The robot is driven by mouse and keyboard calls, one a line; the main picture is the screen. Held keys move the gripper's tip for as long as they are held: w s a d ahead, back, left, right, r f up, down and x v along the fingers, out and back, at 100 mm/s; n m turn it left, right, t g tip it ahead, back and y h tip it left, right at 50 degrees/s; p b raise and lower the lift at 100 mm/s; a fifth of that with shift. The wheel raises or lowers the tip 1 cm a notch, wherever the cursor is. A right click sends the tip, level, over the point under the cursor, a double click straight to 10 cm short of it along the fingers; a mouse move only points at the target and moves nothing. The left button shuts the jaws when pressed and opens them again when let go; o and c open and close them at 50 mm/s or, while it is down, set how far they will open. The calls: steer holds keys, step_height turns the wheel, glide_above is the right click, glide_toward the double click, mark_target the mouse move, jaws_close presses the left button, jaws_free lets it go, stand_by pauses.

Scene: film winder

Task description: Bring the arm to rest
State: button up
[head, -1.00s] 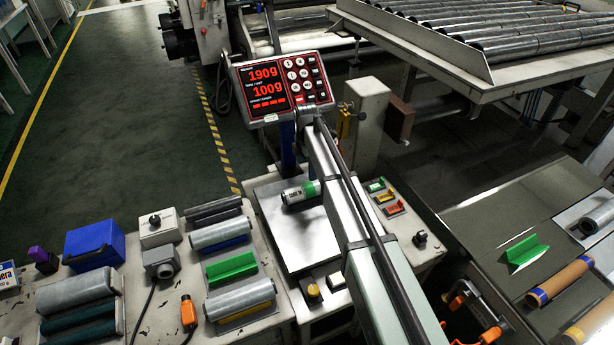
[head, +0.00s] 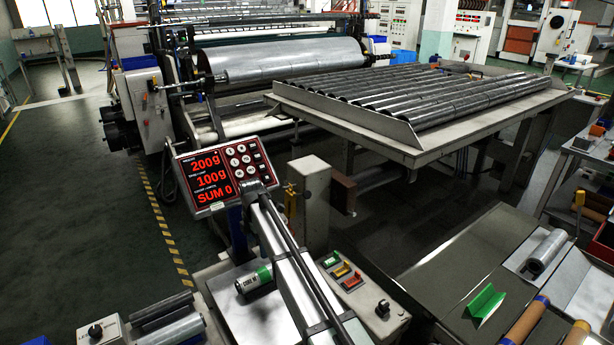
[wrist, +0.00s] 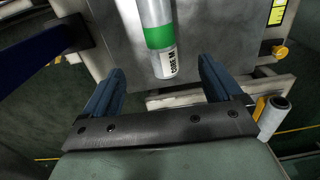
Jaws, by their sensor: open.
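My gripper (wrist: 160,66) is open in the wrist view, with its two blue fingers apart and nothing between the pads. A white and grey roll (wrist: 158,38) with a green band and a black-lettered label lies beyond the fingertips on the metal scale plate (wrist: 112,38). In the head view the same roll (head: 253,282) lies on the scale plate, left of my arm (head: 290,270). The red-lit scale display (head: 222,176) reads 200g, 100g and SUM 0. My gripper cannot be made out in the head view.
A small panel with green, yellow and red switches (head: 342,270) is right of my arm. A bench with a green angled piece (head: 484,304) and brown rolls (head: 526,320) stands at the right. A rack of metal rollers (head: 420,105) stands behind. The floor at left is clear.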

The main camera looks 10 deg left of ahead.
steer(key=s+d+f+m, duration=0.2)
steer(key=d+f+m, duration=0.2)
steer(key=d, duration=0.5)
steer(key=s+d+f+m, duration=0.25)
steer(key=d+m, duration=0.25)
steer(key=d, duration=0.4)
steer(key=s+d+f+m, duration=0.1)
steer(key=d+f+m, duration=0.35)
steer(key=d, duration=0.45)
steer(key=s+d+f+m, duration=0.3)
steer(key=s+d+m, duration=0.4)
steer(key=d, duration=0.4)
steer(key=s+d+f+m, duration=0.4)
steer(key=s+d+m, duration=0.35)
steer(key=d, duration=0.25)
steer(key=s+f+g, duration=0.2)
steer(key=s+f, duration=0.4)
steer(key=s, duration=0.3)
steer(key=s+f+g, duration=0.2)
steer(key=s+f, duration=0.5)
steer(key=s, duration=0.3)
steer(key=s+f+n+g, duration=0.1)
steer(key=s+f+g, duration=0.1)
steer(key=s+f, duration=0.5)
steer(key=s, duration=0.3)
steer(key=shift+s+g, duration=0.15)
steer(key=shift+g, duration=0.15)
